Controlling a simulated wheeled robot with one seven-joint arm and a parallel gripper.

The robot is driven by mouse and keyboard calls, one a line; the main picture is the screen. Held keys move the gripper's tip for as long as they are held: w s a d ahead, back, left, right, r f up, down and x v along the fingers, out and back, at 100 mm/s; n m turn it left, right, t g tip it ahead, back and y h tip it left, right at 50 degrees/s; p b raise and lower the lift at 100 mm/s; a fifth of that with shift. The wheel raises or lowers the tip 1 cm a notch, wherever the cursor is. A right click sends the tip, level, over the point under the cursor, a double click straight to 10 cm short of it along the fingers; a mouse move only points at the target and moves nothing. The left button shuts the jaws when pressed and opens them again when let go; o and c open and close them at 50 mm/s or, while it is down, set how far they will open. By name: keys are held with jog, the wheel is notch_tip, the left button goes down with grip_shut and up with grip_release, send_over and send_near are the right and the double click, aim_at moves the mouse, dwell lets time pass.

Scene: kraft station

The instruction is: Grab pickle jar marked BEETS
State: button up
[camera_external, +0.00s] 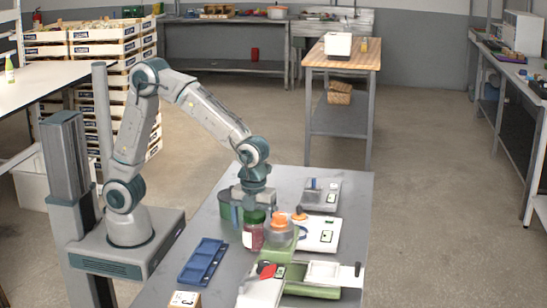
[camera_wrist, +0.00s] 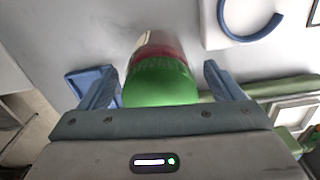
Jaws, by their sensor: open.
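A jar with dark red contents and a green lid (camera_external: 252,236) stands upright on the grey table. It has a pale label whose writing I cannot read. In the wrist view the jar's green lid (camera_wrist: 160,82) lies between the two blue fingers, with gaps on both sides. My gripper (camera_external: 254,212) points down over the jar in the external view, its fingers partly hidden. My gripper (camera_wrist: 161,78) is open in the wrist view and does not visibly touch the jar.
An orange-lidded jar (camera_external: 280,232) stands close to the right, by a white scale (camera_external: 318,235). A green container (camera_external: 230,208) is behind. A blue tray (camera_external: 203,262) lies front left, and a small labelled box (camera_external: 185,299) at the front edge. More scales stand along the table's right side.

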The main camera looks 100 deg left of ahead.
jog(key=c, duration=1.4)
jog(key=shift+r, duration=0.15)
